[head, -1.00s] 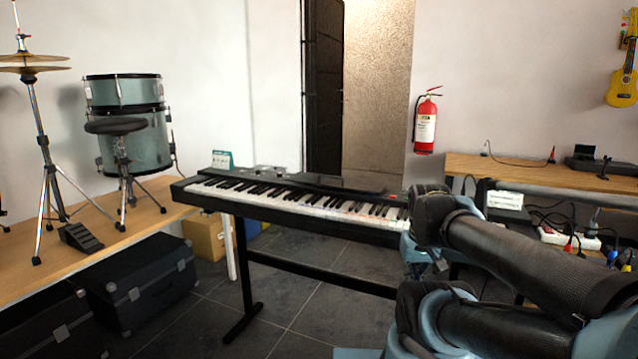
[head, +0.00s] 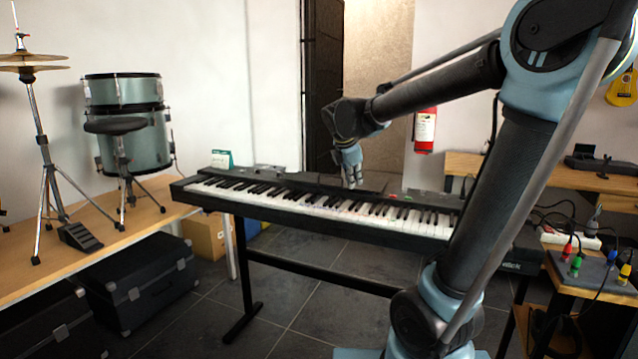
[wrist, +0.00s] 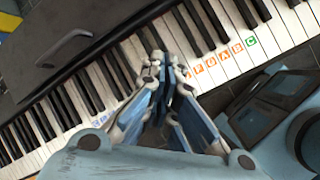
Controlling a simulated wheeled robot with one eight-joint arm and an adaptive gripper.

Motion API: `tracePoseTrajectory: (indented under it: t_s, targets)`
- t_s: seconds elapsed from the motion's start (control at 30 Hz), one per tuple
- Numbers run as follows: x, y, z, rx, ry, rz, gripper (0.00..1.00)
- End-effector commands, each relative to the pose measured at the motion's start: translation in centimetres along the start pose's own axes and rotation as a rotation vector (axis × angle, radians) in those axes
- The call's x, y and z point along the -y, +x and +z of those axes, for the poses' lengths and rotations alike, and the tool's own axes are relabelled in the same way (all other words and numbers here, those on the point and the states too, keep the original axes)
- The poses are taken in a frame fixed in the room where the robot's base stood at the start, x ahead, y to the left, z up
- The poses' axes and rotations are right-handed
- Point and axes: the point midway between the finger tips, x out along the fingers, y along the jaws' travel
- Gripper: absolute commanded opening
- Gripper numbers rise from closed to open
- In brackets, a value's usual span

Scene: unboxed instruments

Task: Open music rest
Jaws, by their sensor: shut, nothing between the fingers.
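The keyboard (head: 300,208) stands on a black stand in the middle of the head view. Its music rest (head: 374,187) looks like a dark flat panel lying down on the keyboard's top, partly hidden behind my gripper. In the wrist view, the music rest (wrist: 100,27) is the dark grey panel at upper left, with a rounded dark slot in it. My gripper (head: 353,183) is shut and empty, pointing down over the keyboard. In the wrist view, my gripper's fingertips (wrist: 163,58) appear over the keys, just beside the panel's edge; I cannot tell whether they touch anything.
Small coloured letter labels (wrist: 215,62) sit on some keys. A drum set (head: 125,120) and bench (head: 85,245) are at left. A red fire extinguisher (head: 425,130) hangs on the wall behind my arm. A wooden table (head: 600,290) with cables is at right.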

Motion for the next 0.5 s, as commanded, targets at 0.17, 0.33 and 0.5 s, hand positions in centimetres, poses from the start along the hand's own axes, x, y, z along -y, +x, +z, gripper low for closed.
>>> tracePoseTrajectory:
  t_s: [0.17,0.33,0.5]
  targets:
    - [-7.4,-1.0,-3.6,0.048,-0.358,0.057,0.00]
    - [-12.0,-1.6,-6.7,0.092,-0.610,0.091,0.00]
    - [-14.2,-2.0,-8.3,0.117,-0.736,0.106,0.00]
